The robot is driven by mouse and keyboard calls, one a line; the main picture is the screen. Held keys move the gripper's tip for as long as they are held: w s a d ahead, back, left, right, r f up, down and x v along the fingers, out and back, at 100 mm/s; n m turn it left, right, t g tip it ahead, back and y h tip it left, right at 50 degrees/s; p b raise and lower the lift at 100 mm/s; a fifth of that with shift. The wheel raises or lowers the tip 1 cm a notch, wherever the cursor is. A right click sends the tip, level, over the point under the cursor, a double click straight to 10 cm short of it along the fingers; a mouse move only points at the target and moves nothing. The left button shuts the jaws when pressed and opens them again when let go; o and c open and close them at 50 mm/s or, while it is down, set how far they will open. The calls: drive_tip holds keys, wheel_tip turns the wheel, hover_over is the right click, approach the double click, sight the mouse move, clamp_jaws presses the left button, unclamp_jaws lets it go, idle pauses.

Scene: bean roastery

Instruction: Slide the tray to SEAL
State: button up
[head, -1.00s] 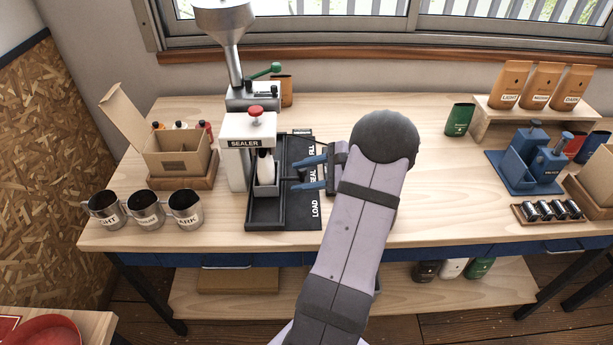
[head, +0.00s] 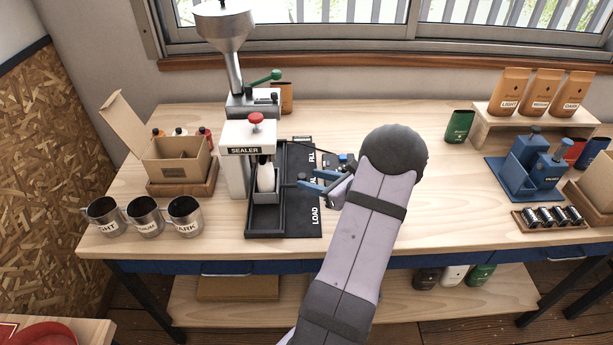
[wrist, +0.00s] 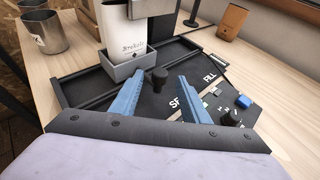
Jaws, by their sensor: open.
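The small grey tray (head: 264,198) holds an upright white bag (head: 266,177) and sits in the black track (head: 290,222), at the front of the sealer (head: 234,170). Both tray (wrist: 133,74) and bag (wrist: 130,38) show large in the wrist view. A black knob (wrist: 160,76) stands on the tray's right side, near the partly covered SEAL lettering (wrist: 178,104). My gripper (head: 311,181) is open and empty, with blue fingers. Its fingertips point at the knob from the right, which appears just beyond them. The wrist view shows the fingers (wrist: 160,88) spread to either side of it.
LOAD (head: 315,215) is at the track's front and FILL (wrist: 210,76) at its back. Three steel cups (head: 146,217) and an open carton (head: 177,165) stand left. A hopper machine (head: 228,30) stands behind the sealer. The table right of my arm is clear up to the blue station (head: 530,165).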

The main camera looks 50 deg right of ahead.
sight(305, 178)
drive_tip(key=shift+p+x, duration=0.3)
drive_tip(key=shift+x, duration=1.25)
clamp_jaws()
drive_tip(key=shift+w+d+f+b, duration=0.15)
drive_tip(key=shift+w+d+b, duration=0.5)
drive_tip(key=shift+w+d, duration=0.85)
drive_tip(key=shift+d, duration=0.05)
unclamp_jaws()
drive_tip(key=shift+s, duration=0.15)
